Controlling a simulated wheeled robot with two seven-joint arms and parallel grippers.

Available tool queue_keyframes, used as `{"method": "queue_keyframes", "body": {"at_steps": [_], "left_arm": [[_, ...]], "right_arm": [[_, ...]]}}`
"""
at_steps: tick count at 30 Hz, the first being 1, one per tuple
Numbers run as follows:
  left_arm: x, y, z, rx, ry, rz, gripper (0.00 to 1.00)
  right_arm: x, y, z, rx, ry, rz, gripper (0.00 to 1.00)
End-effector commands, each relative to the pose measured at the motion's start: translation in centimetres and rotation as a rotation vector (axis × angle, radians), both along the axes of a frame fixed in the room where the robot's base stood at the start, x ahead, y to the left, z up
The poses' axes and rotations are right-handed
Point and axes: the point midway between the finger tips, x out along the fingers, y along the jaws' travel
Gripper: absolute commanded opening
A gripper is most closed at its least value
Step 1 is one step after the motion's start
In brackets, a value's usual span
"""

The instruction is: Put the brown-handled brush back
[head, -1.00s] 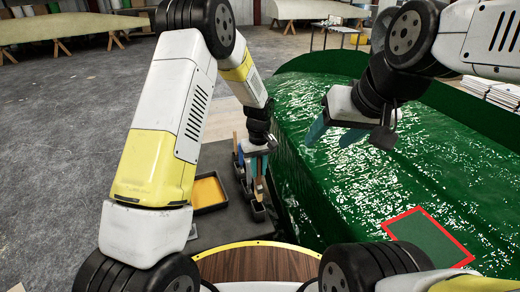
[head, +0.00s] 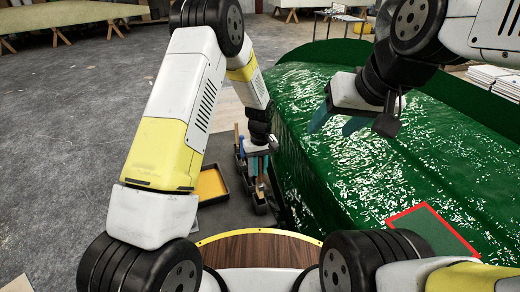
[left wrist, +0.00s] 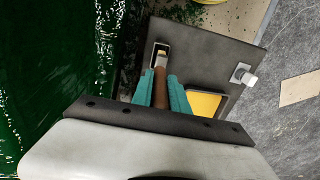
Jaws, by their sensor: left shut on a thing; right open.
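My left gripper (head: 258,168) is shut on the brown-handled brush (left wrist: 160,88), whose brown handle stands between the teal fingers in the left wrist view. The gripper also shows in that view (left wrist: 160,80). The brush's far end lines up with a narrow open slot of the holder (left wrist: 153,47); how deep it sits, I cannot tell. In the head view the dark holder (head: 262,207) is under the gripper, beside the green hull, and the fingers partly hide the brush. My right gripper (head: 335,122) is open and empty above the hull.
The glossy green hull mould (head: 370,170) fills the right side, with a red-framed patch (head: 430,230) near. A yellow-filled tray (head: 211,184) lies left of the holder on a dark board (left wrist: 210,52). A blue-handled tool (head: 240,146) stands in the holder. Grey floor is clear at left.

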Motion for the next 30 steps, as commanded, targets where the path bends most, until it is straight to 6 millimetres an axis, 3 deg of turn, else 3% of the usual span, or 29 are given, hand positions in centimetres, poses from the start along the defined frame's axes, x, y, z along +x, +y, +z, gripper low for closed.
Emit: {"method": "queue_keyframes", "body": {"at_steps": [15,30], "left_arm": [[0.0,0.0,-6.0,0.0,0.0,-0.001,0.0],[0.0,0.0,-7.4,-0.001,-0.001,0.0,0.0]], "right_arm": [[0.0,0.0,0.0,0.0,0.0,0.0,0.57],[0.0,0.0,0.0,0.0,0.0,0.0,0.57]]}}
